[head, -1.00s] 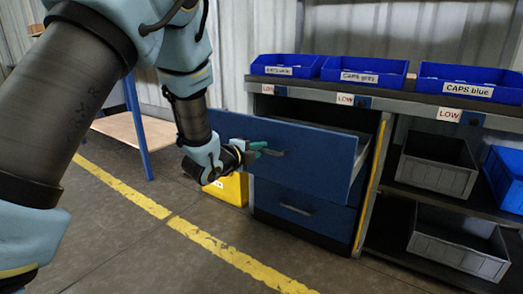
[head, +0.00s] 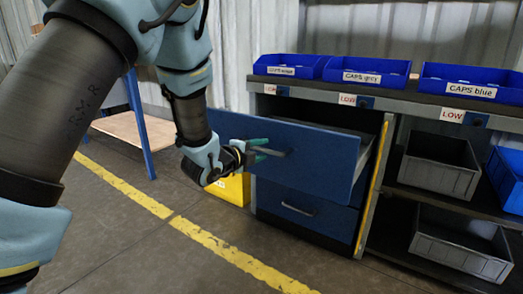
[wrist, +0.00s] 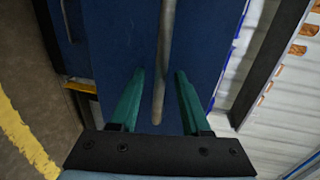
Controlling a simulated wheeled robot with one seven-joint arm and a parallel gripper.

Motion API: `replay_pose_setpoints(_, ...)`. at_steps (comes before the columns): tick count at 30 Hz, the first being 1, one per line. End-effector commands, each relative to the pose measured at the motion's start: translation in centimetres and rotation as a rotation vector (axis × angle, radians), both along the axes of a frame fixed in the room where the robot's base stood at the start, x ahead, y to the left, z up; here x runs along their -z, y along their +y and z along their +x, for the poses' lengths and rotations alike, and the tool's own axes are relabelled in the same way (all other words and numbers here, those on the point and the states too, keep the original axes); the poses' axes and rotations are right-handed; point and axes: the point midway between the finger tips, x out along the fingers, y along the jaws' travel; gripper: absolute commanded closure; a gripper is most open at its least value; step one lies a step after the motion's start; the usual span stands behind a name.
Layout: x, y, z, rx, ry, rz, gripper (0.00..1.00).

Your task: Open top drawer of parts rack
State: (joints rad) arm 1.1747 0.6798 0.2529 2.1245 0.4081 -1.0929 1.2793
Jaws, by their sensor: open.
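The top drawer (head: 300,157) of the parts rack is blue and stands pulled out, with its open inside showing behind the front panel. Its handle (head: 270,152) is a grey bar. My gripper (head: 257,149) is at the handle in the head view. In the wrist view my gripper (wrist: 158,75) has its two green fingers apart, one on each side of the handle bar (wrist: 164,60), with gaps between. The lower drawer (head: 300,208) is shut.
Blue caps bins (head: 364,78) stand on the rack top. Grey bins (head: 440,165) sit on shelves to the right. A yellow bin (head: 232,188) is on the floor behind my gripper. The floor in front, with a yellow line (head: 235,257), is clear.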

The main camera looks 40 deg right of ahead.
Motion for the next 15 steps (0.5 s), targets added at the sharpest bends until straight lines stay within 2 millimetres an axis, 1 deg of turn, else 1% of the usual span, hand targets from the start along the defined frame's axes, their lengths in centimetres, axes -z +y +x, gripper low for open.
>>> replay_pose_setpoints(9,-1.3,5.8,-1.4,-0.003,0.002,0.001,0.53)
replay_pose_setpoints(15,-1.9,8.6,-2.1,-0.003,0.000,0.000,0.53)
